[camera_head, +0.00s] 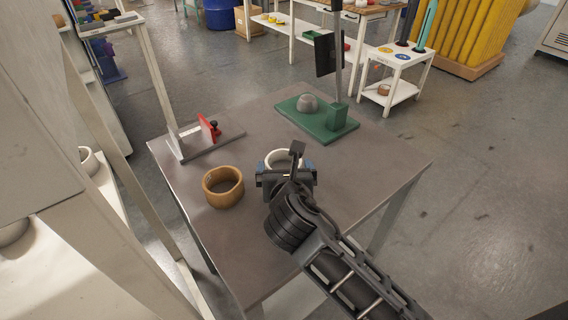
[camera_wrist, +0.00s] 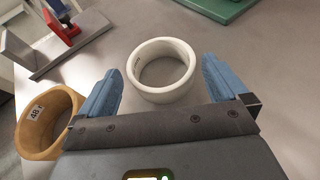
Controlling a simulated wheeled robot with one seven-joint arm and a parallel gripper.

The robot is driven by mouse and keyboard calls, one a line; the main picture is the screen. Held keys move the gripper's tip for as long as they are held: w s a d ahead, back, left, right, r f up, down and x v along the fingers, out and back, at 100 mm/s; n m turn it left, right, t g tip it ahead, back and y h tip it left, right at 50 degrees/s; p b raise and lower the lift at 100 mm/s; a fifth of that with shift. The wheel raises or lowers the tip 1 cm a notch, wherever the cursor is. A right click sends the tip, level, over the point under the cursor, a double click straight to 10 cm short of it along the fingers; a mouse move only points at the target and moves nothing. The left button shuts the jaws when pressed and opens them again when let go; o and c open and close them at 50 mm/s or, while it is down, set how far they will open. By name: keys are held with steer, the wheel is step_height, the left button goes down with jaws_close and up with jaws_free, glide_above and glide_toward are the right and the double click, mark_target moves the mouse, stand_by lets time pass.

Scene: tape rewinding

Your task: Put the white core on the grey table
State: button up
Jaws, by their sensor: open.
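The white core (camera_wrist: 162,97) is a short white ring lying flat on the grey table (camera_head: 352,190). In the head view the white core (camera_head: 283,154) shows partly behind my gripper (camera_head: 286,176). In the wrist view my gripper (camera_wrist: 172,88) is open, with one blue finger on each side of the white core. Whether the fingertips are level with the ring is hard to tell.
A brown core (camera_head: 223,186) with a label stands left of my gripper on the grey table. A grey stand with a red clamp (camera_head: 208,129) is at the back left. A green base (camera_head: 325,125) with a grey dome is at the back. The table's right side is clear.

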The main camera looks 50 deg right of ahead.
steer(key=v, duration=0.9)
stand_by(1.0)
